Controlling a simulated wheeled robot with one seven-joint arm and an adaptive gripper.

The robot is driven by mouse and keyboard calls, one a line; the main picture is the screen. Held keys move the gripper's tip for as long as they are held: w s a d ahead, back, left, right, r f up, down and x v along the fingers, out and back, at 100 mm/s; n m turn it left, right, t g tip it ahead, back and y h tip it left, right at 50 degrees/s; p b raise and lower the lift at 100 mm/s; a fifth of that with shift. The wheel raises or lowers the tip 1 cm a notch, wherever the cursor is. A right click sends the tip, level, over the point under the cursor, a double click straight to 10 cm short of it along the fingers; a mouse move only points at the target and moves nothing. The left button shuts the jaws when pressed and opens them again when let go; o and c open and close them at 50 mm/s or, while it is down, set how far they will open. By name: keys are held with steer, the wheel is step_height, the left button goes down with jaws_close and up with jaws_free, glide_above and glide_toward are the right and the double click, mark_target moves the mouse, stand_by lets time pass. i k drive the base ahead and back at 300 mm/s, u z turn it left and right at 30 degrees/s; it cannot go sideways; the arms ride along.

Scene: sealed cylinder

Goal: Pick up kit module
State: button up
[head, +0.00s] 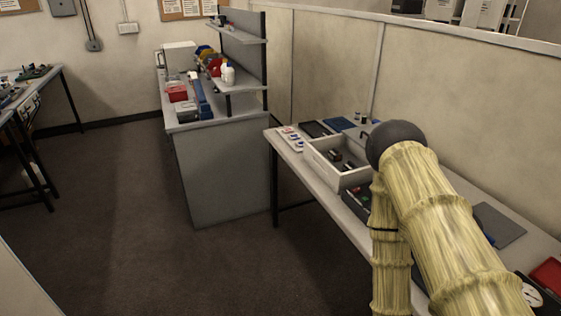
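No object can be surely told as the kit module at this size. A white open-topped tray (318,158) stands on the long table at the right and holds a few small dark pieces (336,157). A black case or tray with small coloured parts (357,203) lies in front of it, partly covered by my arm. My arm, in a yellowish ribbed cover with a dark rounded joint, reaches over the table just right of the white tray. My gripper cannot be made out; the arm may hide it.
Small items with coloured tops (291,135) sit at the table's far left end. A grey mat (497,225) and a red box (548,273) lie right of my arm. A partition wall (460,130) runs behind the table. A grey cabinet bench (222,170) stands left; the floor before it is clear.

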mark_target(334, 155)
steer(key=u, duration=1)
steer(key=i, duration=0.9)
steer(key=z, duration=0.85)
steer(key=i, duration=0.6)
steer(key=z, duration=0.7)
